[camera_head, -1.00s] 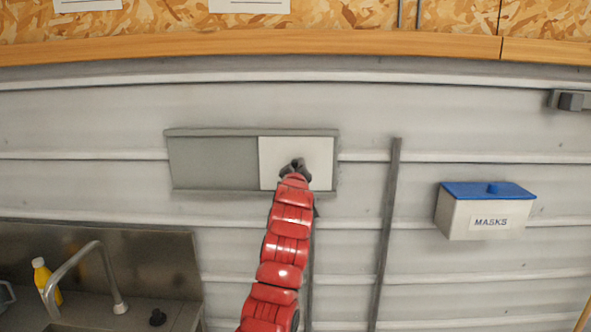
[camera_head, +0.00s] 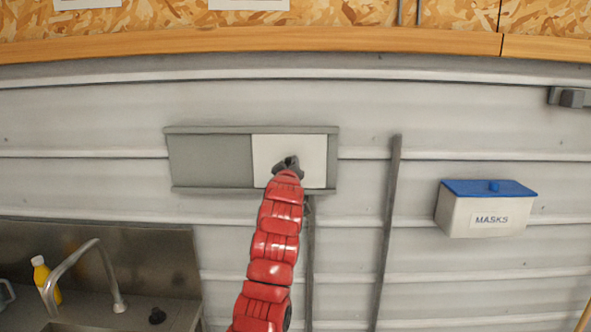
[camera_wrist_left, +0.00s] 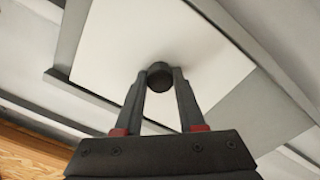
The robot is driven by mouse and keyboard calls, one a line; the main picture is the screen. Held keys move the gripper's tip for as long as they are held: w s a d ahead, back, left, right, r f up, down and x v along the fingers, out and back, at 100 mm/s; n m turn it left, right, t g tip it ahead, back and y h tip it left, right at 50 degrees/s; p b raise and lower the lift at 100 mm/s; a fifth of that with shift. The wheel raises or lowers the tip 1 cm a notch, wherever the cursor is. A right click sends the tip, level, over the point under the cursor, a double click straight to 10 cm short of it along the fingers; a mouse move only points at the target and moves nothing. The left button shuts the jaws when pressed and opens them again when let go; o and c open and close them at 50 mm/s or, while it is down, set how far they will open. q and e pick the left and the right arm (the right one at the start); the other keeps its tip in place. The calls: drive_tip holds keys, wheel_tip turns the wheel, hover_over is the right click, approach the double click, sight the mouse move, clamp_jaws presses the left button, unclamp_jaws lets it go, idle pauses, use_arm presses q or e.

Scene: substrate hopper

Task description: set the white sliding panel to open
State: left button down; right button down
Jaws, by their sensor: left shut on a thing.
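The white sliding panel (camera_head: 304,154) sits in a grey rail frame (camera_head: 208,189) on the corrugated wall, in the right half of the frame. A narrow grey strip shows between its right edge and the frame's right end. My left gripper (camera_head: 289,162) reaches up to the panel's lower middle. In the left wrist view the two dark fingers of my left gripper (camera_wrist_left: 160,84) are shut on a dark round knob (camera_wrist_left: 159,72) on the white panel (camera_wrist_left: 165,38). In the head view the fingers hide the knob. My right gripper is in neither view.
A grey backing (camera_head: 210,160) fills the frame's left half. A white MASKS box with a blue lid (camera_head: 489,188) hangs at right. A sink with a tap (camera_head: 108,275) and a yellow bottle (camera_head: 42,275) stand at lower left. A vertical grey post (camera_head: 389,220) runs right of the frame.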

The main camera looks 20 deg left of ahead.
use_arm(q)
drive_tip(key=s+a+b, duration=0.1)
drive_tip(key=a+b, duration=0.1)
drive_tip(key=a, duration=0.3)
drive_tip(key=s+a+b, duration=0.2)
drive_tip(key=a, duration=0.3)
drive_tip(key=s+a+b, duration=0.1)
drive_tip(key=a+b, duration=0.1)
drive_tip(key=a, duration=0.3)
drive_tip(key=shift+s+a+f, duration=0.15)
drive_tip(key=shift+s+f, duration=0.05)
drive_tip(key=shift+s+a+r+b, duration=0.1)
drive_tip(key=shift+s+a+b, duration=0.15)
drive_tip(key=shift+a, duration=0.45)
drive_tip(key=c, duration=0.5)
unclamp_jaws()
drive_tip(key=b+v, duration=0.5)
drive_tip(key=v, duration=1.2)
drive_tip(key=shift+b, duration=0.3)
drive_tip(key=shift+s+d+r, duration=0.1)
drive_tip(key=shift+s+r, duration=0.05)
